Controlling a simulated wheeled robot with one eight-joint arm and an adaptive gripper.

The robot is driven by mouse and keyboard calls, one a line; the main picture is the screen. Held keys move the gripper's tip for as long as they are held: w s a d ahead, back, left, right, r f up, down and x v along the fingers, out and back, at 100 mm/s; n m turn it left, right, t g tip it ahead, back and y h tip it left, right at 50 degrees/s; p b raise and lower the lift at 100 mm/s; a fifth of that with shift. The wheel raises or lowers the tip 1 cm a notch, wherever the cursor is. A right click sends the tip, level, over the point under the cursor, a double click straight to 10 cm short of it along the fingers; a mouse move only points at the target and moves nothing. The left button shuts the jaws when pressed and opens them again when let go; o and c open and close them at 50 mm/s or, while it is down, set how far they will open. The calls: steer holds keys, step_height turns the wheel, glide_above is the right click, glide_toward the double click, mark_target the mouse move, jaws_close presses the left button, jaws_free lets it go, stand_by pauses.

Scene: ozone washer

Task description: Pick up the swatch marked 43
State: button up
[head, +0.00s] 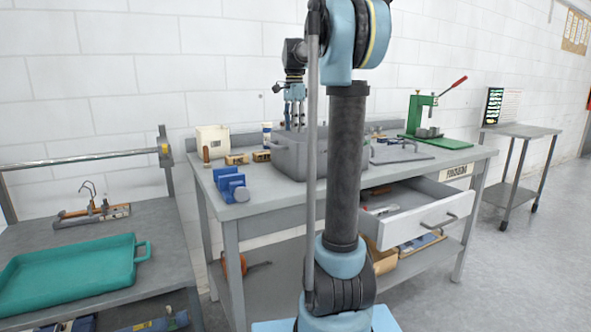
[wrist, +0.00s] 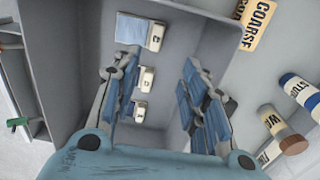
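In the wrist view, several swatches stand or lie in the grey bin (wrist: 75,60), with white tags. One tag (wrist: 156,36) is at the top beside a pale blue-grey swatch face (wrist: 133,28). A second tag (wrist: 147,78) is in the middle and a third tag (wrist: 141,110) is lower. The marks are too small to read, so I cannot tell which is 43. My gripper (wrist: 162,72) is open and empty, its fingers spread on both sides of the tag row; the left finger hides parts of the swatches. In the head view my gripper (head: 294,100) points down over the bin (head: 288,158).
The bin walls stand close around the fingers. A COARSE block (wrist: 258,24), a blue-and-white bottle (wrist: 301,93) and a brown-capped bottle (wrist: 284,130) sit outside it. In the head view, a blue vise (head: 231,185) is left and an open drawer (head: 420,212) is below the workbench top.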

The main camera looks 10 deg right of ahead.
step_height(320, 180, down, 8)
steer(key=shift+r, duration=0.2)
steer(key=shift+s+a+f, duration=0.1)
steer(key=shift+s+f, duration=0.1)
steer(key=shift+f, duration=1.2)
steer(key=shift+s+f, duration=0.2)
steer(key=shift+f, duration=1.15)
jaws_close()
